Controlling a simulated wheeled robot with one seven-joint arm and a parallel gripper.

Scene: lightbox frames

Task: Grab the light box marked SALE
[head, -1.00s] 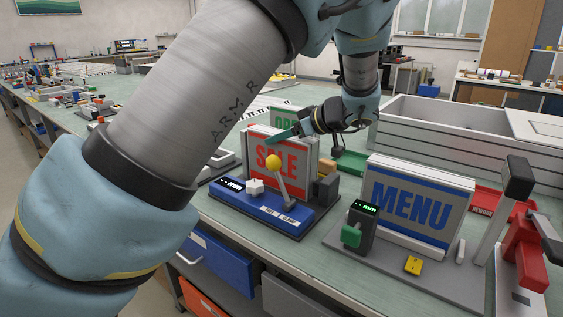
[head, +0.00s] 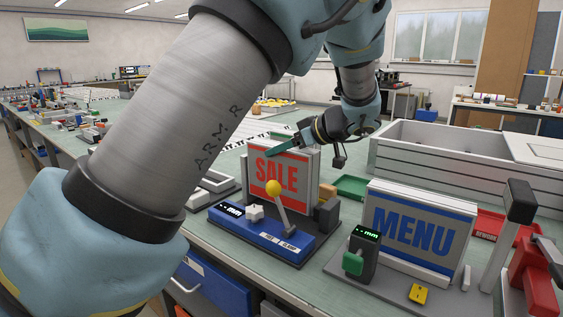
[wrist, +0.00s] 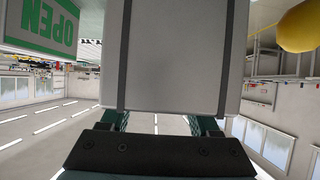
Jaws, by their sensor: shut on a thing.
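The SALE light box (head: 297,177) is a grey box with a red front panel and pale letters, upright in the middle of the head view. My gripper (head: 285,145) is shut on its top edge, with a teal finger across the upper front. The box appears slightly raised in its blue-fronted stand (head: 262,238); its lower part is partly hidden by the yellow-knobbed lever (head: 273,188). In the wrist view the grey box (wrist: 172,60) fills the middle between my teal fingers (wrist: 161,122).
A blue MENU light box (head: 412,225) stands to the right. A green OPEN sign (wrist: 45,25) shows upside down in the wrist view. A green tray (head: 350,187) lies behind, and a red clamp-like fixture (head: 535,275) stands at far right.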

